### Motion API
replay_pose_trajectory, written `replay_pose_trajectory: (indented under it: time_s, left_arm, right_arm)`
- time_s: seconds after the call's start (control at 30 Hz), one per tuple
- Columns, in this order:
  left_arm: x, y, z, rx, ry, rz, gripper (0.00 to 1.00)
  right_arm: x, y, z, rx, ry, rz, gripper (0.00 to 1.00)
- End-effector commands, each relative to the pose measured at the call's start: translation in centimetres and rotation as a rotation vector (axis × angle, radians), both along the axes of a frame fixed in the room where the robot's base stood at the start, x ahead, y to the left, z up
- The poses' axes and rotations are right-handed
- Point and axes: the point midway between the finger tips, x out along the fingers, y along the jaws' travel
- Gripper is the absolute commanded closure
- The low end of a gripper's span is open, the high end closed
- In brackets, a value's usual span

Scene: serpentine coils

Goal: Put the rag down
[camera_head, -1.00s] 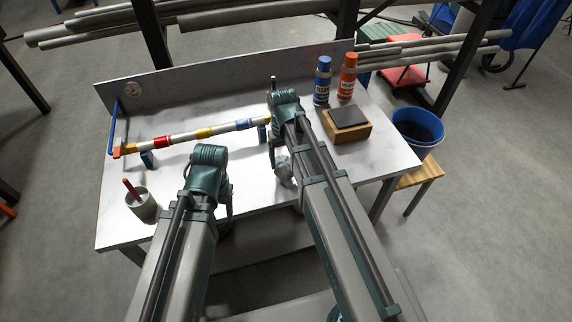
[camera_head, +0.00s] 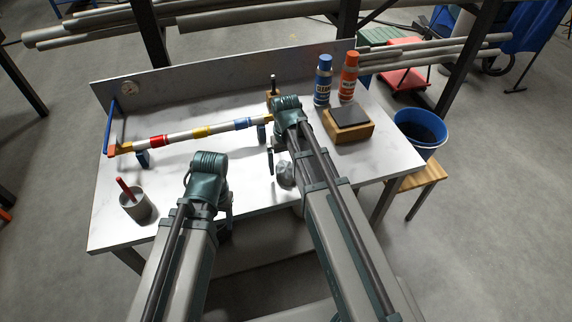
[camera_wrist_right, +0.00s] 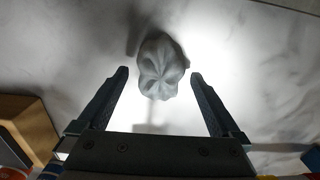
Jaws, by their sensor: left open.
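The rag (camera_head: 285,174) is a grey crumpled bundle on the white worktable (camera_head: 250,190), beside my right arm. In the right wrist view the rag (camera_wrist_right: 161,67) lies just ahead of the fingertips, centred between them, with its shadow around it. My right gripper (camera_wrist_right: 160,76) is open, with a finger on each side and clear space between each finger and the rag. In the head view the right arm hides most of this gripper. My left gripper (camera_head: 226,203) is mostly hidden under its own arm at the front of the table. It is open, and I see nothing held.
A striped pipe (camera_head: 185,136) rests on blue supports at the back left. A grey cup (camera_head: 137,206) with a red handle stands front left. A wooden block (camera_head: 348,131) with a dark top and blue (camera_head: 323,82) and orange (camera_head: 348,80) bottles stand right. A blue bucket (camera_head: 420,128) is beyond the table's right edge.

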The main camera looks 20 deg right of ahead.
Motion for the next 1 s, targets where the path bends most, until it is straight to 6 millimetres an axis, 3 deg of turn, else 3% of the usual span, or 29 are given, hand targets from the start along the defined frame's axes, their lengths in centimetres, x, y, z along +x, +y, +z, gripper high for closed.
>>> replay_pose_trajectory:
  time_s: [0.47, 1.0]
  left_arm:
    - [0.0, 0.0, 1.4, 0.000, 0.000, 0.000, 0.43]
    - [0.0, 0.0, 8.9, 0.000, 0.000, -0.002, 0.43]
  right_arm:
    - [0.0, 0.0, 1.4, 0.000, 0.000, 0.000, 0.00]
    - [0.2, 0.0, 8.9, 0.000, 0.000, 0.000, 0.00]
